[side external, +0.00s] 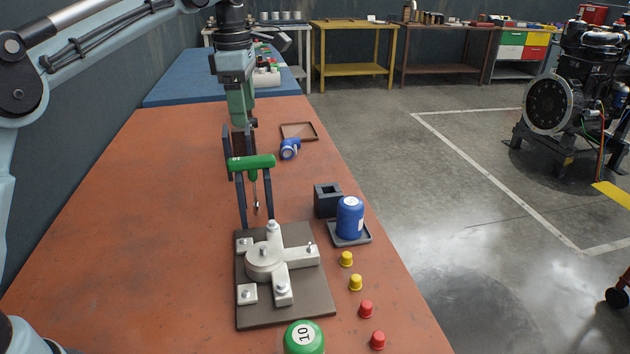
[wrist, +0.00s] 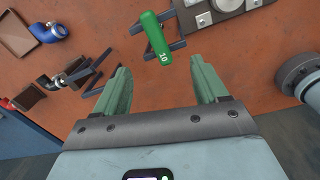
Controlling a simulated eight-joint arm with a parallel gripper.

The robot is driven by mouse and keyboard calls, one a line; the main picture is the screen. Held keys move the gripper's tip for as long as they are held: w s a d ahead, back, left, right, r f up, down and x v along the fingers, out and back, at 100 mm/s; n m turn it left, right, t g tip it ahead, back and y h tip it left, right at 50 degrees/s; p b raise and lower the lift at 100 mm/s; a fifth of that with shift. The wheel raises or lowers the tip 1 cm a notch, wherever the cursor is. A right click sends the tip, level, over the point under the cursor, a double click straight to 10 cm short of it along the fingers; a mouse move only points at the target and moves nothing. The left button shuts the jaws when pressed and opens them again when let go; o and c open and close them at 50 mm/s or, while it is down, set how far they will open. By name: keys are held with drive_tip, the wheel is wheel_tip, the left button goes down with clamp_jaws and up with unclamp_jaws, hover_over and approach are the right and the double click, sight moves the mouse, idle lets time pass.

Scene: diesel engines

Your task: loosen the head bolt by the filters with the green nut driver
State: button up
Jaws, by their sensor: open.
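The green nut driver (side external: 252,162) hangs upright in a dark rack (side external: 241,205), its T-handle on top and its metal shank pointing down. In the wrist view its green handle (wrist: 155,42), marked 10, lies beyond the fingertips. My gripper (side external: 246,122) is open and empty just above the handle; both green fingers show apart in the wrist view (wrist: 161,75). A grey metal fixture (side external: 265,257) with several bolts sits on a dark plate (side external: 243,317) nearer the camera. One bolt (side external: 310,247) is at its right end, towards the blue filter (side external: 350,217). Only one filter is clearly visible.
A black block (side external: 327,200) stands beside the filter's tray (side external: 359,240). Yellow caps (side external: 346,259) and red caps (side external: 366,309) line the right edge. A green round object (side external: 304,338) marked 10 is in front. A blue fitting (side external: 290,148) lies behind. The bench's left is clear.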

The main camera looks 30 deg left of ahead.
sight(251, 158)
drive_tip(key=shift+w+a+f+n+g, duration=0.15)
drive_tip(key=shift+f+n, duration=0.3)
drive_tip(key=shift+f, duration=1.5)
drive_tip(key=shift+w+a+f+n+g, duration=0.15)
drive_tip(key=shift+f+n, duration=0.25)
drive_tip(key=shift+f, duration=1.6)
drive_tip(key=shift+w+f+n, duration=0.25)
drive_tip(key=shift+f+n, duration=0.2)
drive_tip(key=shift+f, duration=1.5)
clamp_jaws()
